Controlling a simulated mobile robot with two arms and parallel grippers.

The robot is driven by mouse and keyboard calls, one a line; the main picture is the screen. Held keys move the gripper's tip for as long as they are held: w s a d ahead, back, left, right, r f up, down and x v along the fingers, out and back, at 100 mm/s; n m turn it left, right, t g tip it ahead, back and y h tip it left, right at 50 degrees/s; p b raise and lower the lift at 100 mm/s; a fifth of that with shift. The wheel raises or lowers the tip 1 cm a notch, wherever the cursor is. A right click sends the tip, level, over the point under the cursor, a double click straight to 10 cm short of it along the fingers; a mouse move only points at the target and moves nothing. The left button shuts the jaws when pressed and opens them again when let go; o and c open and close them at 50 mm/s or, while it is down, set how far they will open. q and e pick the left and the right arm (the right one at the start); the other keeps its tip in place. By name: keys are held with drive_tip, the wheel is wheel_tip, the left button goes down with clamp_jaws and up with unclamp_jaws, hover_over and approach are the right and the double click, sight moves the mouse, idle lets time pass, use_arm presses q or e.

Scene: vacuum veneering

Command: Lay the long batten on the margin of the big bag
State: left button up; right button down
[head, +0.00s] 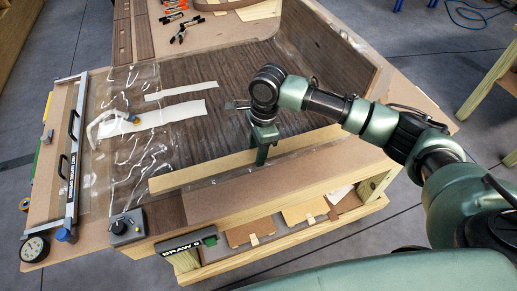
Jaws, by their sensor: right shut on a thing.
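The long batten (205,173) is a pale wooden strip running along the front of the table. My right gripper (262,157) comes down from above and is shut on it right of its middle. The big bag (115,150) is clear, wrinkled film at the left, with dark striped veneer (225,110) under it. The batten lies over or just above the bag's front side; I cannot tell whether it touches. My fingertips are partly hidden at the batten. My left gripper is out of view.
Two cream strips (165,113) lie on the bag. A long bar with black handles (73,150) and a round gauge (34,248) are at the left. A grey box (127,227) sits at the front left corner. Clamps (182,30) lie at the back.

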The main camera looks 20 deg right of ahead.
sight(257, 169)
drive_tip(key=shift+r, duration=0.1)
drive_tip(key=shift+a+r+p, duration=0.1)
drive_tip(key=shift+r+p, duration=0.05)
drive_tip(key=shift+p, duration=0.7)
drive_tip(key=shift+f+b, duration=0.5)
drive_tip(key=shift+f, duration=2.5)
drive_tip(key=shift+r+p, duration=0.1)
drive_tip(key=shift+p, duration=0.5)
drive_tip(key=shift+p, duration=0.75)
